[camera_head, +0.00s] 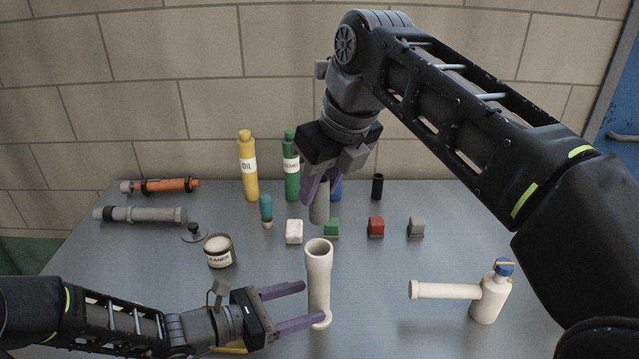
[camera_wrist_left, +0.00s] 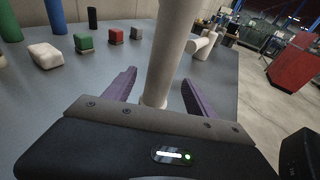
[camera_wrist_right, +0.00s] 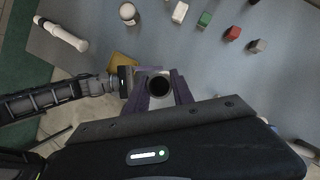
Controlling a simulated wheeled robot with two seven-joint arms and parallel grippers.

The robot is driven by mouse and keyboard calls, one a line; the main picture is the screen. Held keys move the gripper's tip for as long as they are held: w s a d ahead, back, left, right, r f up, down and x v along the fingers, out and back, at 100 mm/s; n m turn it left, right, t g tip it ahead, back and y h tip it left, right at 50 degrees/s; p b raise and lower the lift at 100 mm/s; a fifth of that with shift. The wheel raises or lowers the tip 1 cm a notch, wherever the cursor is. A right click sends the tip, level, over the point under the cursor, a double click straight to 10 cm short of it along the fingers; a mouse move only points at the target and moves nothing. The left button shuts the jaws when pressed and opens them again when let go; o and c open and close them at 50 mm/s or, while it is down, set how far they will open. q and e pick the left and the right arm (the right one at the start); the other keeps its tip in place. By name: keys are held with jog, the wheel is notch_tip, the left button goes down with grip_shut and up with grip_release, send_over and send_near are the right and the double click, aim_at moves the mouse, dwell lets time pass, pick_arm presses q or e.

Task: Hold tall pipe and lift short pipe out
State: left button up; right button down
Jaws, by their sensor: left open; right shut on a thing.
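The tall pale pipe (camera_head: 318,275) stands upright near the middle front of the table, its open top showing. My left gripper (camera_head: 312,303) is open low down, with its fingers on either side of the tall pipe; the left wrist view shows the pipe (camera_wrist_left: 163,55) between them. My right gripper (camera_head: 320,192) is shut on the short grey pipe (camera_head: 319,208), pointing down. The short pipe hangs apart from the tall pipe, above its top in the head view. In the right wrist view a dark round opening (camera_wrist_right: 160,86) shows between the fingers.
A white cleaner tin (camera_head: 219,251) stands to the left, and a pale jug-like fitting (camera_head: 487,298) with a side pipe to the right. Behind are small blocks (camera_head: 294,231), a yellow oil bottle (camera_head: 248,170) and a green bottle (camera_head: 291,165).

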pick_arm(q)
jog(key=v, duration=0.8)
